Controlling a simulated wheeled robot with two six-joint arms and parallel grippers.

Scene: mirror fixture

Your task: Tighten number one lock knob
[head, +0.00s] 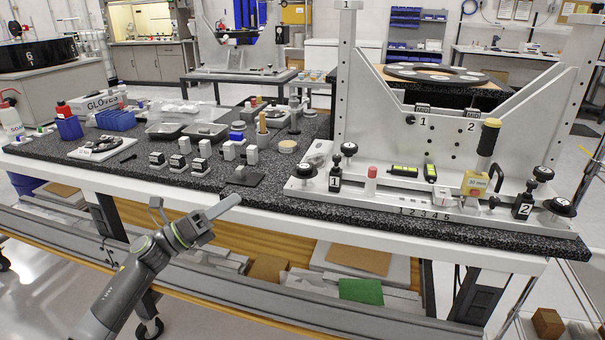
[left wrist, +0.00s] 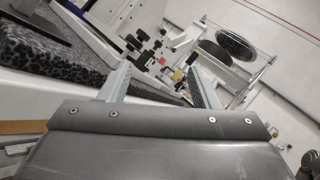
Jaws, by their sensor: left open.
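The mirror fixture (head: 450,140) stands on the right part of the speckled bench. At its left end are a black block labelled 1 (head: 335,180), a black round knob (head: 349,150) beside it and another black knob (head: 306,171) at the corner. A small black knob (head: 411,119) sits by a printed 1 on the upright plate. I cannot tell which is the number one lock knob. My left gripper (head: 226,207) is in front of the bench edge, left of the fixture and apart from it. In the left wrist view its fingers (left wrist: 160,82) are spread and empty.
A yellow-and-black handled tool (head: 488,140) and a yellow box (head: 474,184) stand on the fixture's right side. Several small blocks (head: 202,150) and a dark flat stand (head: 242,177) lie on the bench behind my left gripper. Blue bins (head: 115,119) are at the far left.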

